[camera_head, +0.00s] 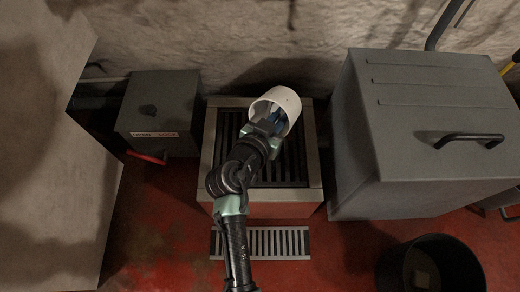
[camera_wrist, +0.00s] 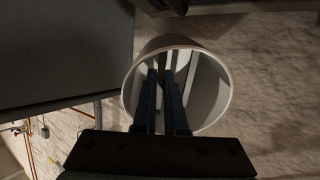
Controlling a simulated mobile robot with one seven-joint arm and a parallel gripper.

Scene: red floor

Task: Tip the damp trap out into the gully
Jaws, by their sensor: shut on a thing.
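A white round tub (camera_head: 286,97), which looks like the damp trap, is tilted on its side above the back of a grated, pale-rimmed box (camera_head: 312,160). My gripper (camera_head: 275,119) is shut on it, with the fingers reaching into its mouth. In the wrist view the tub's rim (camera_wrist: 176,42) surrounds my fingers (camera_wrist: 161,85), and the exact grip point is unclear. The mouth faces my wrist; I cannot make out contents. A slotted floor drain (camera_head: 285,243) lies in front of the box; I cannot tell which grating is the gully.
A large grey lidded box (camera_head: 395,155) with a black handle stands at right. A smaller grey box (camera_head: 160,105) with a red lever stands at left. A black bucket (camera_head: 432,268) is at front right. A pale slab (camera_head: 45,140) fills the left; a rough wall is behind.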

